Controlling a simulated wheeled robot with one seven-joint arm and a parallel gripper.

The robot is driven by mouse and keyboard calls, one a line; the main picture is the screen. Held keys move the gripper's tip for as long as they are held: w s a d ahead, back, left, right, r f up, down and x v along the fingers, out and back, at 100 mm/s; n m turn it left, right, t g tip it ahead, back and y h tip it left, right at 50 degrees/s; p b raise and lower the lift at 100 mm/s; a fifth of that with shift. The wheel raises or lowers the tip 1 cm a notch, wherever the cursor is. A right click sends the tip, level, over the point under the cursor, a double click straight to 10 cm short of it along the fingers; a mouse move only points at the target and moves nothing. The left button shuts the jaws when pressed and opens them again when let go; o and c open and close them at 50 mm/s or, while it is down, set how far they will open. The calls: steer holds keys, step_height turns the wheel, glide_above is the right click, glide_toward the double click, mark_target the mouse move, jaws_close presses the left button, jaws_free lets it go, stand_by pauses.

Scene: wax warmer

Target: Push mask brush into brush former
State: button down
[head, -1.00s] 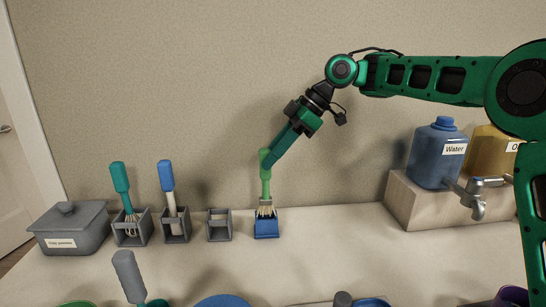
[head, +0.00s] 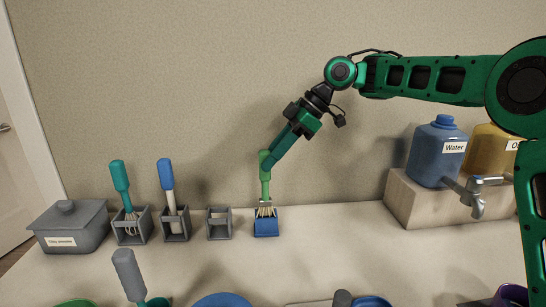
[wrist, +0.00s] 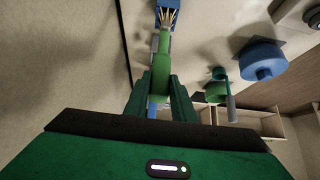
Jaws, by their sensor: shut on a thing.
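The mask brush (head: 265,187) has a green handle, a grey collar and pale bristles that point down. My gripper (head: 269,163) is shut on the upper part of its handle, and the brush stands nearly upright. The brush former (head: 266,229) is a blue block on the table, directly below the bristles. The bristle tips meet or overlap the top of the former; how deep they sit I cannot tell. In the wrist view the green handle (wrist: 160,75) is between my gripper's fingers (wrist: 160,88), with the bristles at the blue former (wrist: 179,11).
An empty grey holder (head: 219,225) stands just left of the former. Holders with a blue-handled tool (head: 168,180) and a teal whisk (head: 119,178) stand further left. A water jug (head: 437,155) is on a raised block at right. The table right of the former is clear.

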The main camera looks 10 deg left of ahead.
steer(key=shift+f, duration=2.3)
stand_by(0.5)
steer(key=c, duration=1.4)
jaws_free()
steer(key=v, duration=0.8)
stand_by(0.6)
stand_by(0.4)
